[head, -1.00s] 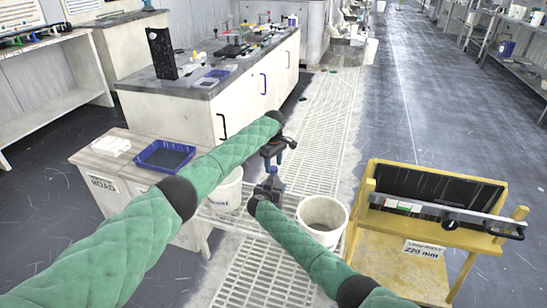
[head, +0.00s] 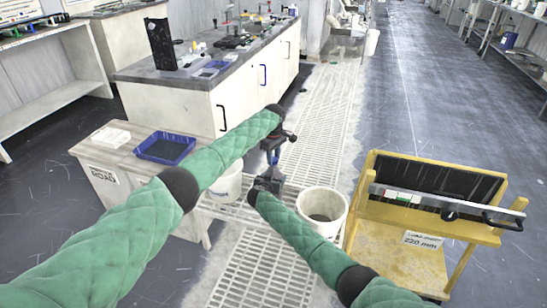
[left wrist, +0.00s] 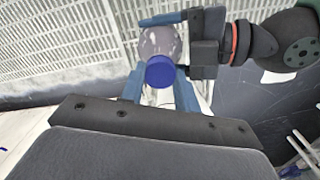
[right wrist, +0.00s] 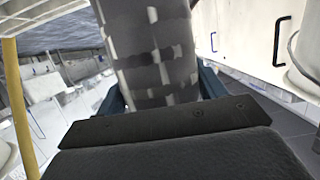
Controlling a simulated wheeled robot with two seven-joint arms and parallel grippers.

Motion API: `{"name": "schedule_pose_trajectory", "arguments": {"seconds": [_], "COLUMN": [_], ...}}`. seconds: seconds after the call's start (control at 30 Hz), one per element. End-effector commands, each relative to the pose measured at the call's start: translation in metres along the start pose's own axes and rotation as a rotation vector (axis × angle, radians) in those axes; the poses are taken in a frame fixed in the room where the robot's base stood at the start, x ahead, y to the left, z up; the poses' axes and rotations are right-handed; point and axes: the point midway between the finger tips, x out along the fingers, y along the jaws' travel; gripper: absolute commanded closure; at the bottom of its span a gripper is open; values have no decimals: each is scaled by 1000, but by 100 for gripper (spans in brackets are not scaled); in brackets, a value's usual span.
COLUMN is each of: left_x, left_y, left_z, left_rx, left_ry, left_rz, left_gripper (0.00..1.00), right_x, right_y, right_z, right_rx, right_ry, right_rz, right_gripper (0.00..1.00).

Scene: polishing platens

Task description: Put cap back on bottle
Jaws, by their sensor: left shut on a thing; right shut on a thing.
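A blue cap (left wrist: 160,72) sits between the fingers of my left gripper (left wrist: 160,88), which is shut on it. Behind the cap in the left wrist view is a clear, greyish bottle (left wrist: 163,40), in line with it. I cannot tell whether the cap touches the bottle's mouth. My right gripper (right wrist: 162,98) is shut on the bottle, whose wall (right wrist: 150,45) fills the middle of the right wrist view. In the head view my left gripper (head: 272,153) is just above my right gripper (head: 268,177); cap and bottle are too small to make out there.
A white bucket (head: 322,226) stands right of the grippers on grating, and another bucket (head: 228,186) is partly behind my left arm. A yellow cart (head: 397,255) is at right. A low cabinet with a blue tray (head: 143,154) is at left. The right aisle is clear.

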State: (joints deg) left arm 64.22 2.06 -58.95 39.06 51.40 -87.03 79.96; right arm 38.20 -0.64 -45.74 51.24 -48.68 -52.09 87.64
Motion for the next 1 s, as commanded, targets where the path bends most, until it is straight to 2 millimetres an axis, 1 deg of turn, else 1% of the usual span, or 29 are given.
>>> {"name": "schedule_pose_trajectory", "arguments": {"seconds": [0.07, 0.17, 1.0], "left_x": [0, 0, 1], "left_y": [0, 0, 0], "left_z": [0, 0, 0], "left_rx": [33, 129, 1297], "left_ry": [0, 0, 1], "left_rz": [0, 1, 1], "left_gripper": [96, 96, 96], "right_x": [0, 0, 0], "right_y": [0, 0, 0], "right_z": [0, 0, 0], "right_rx": [0, 0, 0], "right_ry": [0, 0, 0], "right_rz": [0, 0, 0], "right_gripper": [94, 94, 94]}}
